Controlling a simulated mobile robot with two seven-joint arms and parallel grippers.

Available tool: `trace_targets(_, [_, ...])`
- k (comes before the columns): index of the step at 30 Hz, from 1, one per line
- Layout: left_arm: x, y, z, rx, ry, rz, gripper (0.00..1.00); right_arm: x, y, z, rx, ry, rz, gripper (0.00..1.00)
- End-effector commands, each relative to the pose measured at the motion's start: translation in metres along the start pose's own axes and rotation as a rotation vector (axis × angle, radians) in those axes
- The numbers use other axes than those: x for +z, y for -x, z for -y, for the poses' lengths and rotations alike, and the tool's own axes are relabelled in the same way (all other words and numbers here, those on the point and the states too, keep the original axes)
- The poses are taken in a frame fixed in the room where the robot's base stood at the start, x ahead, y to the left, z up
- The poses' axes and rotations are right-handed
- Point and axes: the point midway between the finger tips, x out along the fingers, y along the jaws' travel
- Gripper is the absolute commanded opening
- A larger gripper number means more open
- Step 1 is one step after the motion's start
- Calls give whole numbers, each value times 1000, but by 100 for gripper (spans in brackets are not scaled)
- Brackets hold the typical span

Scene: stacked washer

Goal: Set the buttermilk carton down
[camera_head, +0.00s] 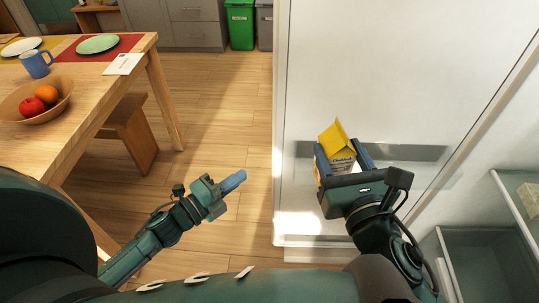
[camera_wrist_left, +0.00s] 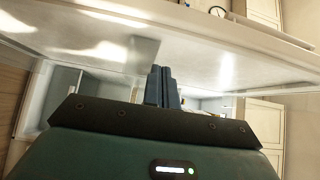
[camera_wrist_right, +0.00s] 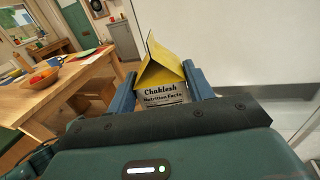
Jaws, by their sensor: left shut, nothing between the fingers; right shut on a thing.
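The buttermilk carton (camera_head: 338,148) has a yellow gable top and a pale label panel with dark print. My right gripper (camera_head: 343,163) is shut on it and holds it upright or nearly so in front of a large white door panel. In the right wrist view the carton (camera_wrist_right: 161,80) sits between the two blue fingers, its lower part hidden by the gripper body. My left gripper (camera_head: 235,181) is shut and empty, over the floor left of the white panel. Its fingers also show together in the left wrist view (camera_wrist_left: 161,86).
The white door panel (camera_head: 400,60) stands behind the carton. Glass shelves (camera_head: 515,195) and a bin are at the lower right. A wooden table (camera_head: 100,85) at the left bears a fruit bowl (camera_head: 37,108), plates and a blue mug (camera_head: 36,64). Wood floor lies between.

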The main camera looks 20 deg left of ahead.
Motion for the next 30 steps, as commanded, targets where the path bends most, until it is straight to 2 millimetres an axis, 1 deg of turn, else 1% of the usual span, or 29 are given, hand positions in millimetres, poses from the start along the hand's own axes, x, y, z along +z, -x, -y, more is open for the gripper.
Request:
trace_targets(5, [0,-23,3,-5,-9,-4,0,3,0,-1,3,1,4,15])
trace_targets(12, [0,-74,3,-5,-7,-3,0,3,0,0,2,0,3,15])
trace_targets(16, [0,-101,3,-6,-4,-3,0,3,0,0,1,0,3,15])
trace_targets(18, [9,-108,2,-2,-6,-2,0,2,0,0,1,0,3,15])
trace_targets(22, [20,-119,1,-2,-5,-2,0,1,0,0,1,0,3,15])
trace_targets(25, [25,-124,1,-2,-3,-2,0,1,0,0,1,0,3,15])
trace_targets(30, [28,-126,1,-1,-2,-2,0,1,0,0,1,0,3,15])
